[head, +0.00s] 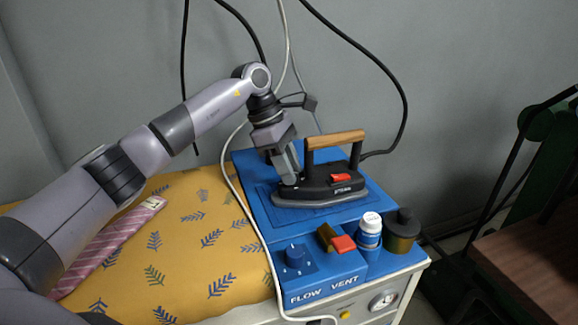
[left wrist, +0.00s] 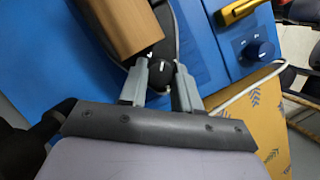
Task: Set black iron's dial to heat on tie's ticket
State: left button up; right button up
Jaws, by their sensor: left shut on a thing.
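The black iron (head: 322,184) with a wooden handle (head: 335,139) and a red button rests flat on the blue station top. My left gripper (head: 290,180) reaches down at the iron's left end. In the left wrist view its fingertips (left wrist: 161,84) are shut on the iron's small black dial (left wrist: 160,72), which has a pale mark. The wooden handle (left wrist: 117,33) is just beside them. The pink striped tie (head: 112,245) lies on the yellow patterned board, partly behind my arm. A small pale patch (head: 154,203), possibly the ticket, is at its far end; no writing is readable.
The front of the blue station has a dark blue knob (head: 295,256), a wood-and-red lever (head: 336,241) and the words FLOW VENT. Cables hang behind; a white hose (head: 235,190) runs alongside the station.

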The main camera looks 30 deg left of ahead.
pick_arm(q)
jog(key=o, duration=1)
jog(key=shift+o, duration=0.2)
jog(key=v, duration=0.7)
jog(key=shift+r, duration=0.2)
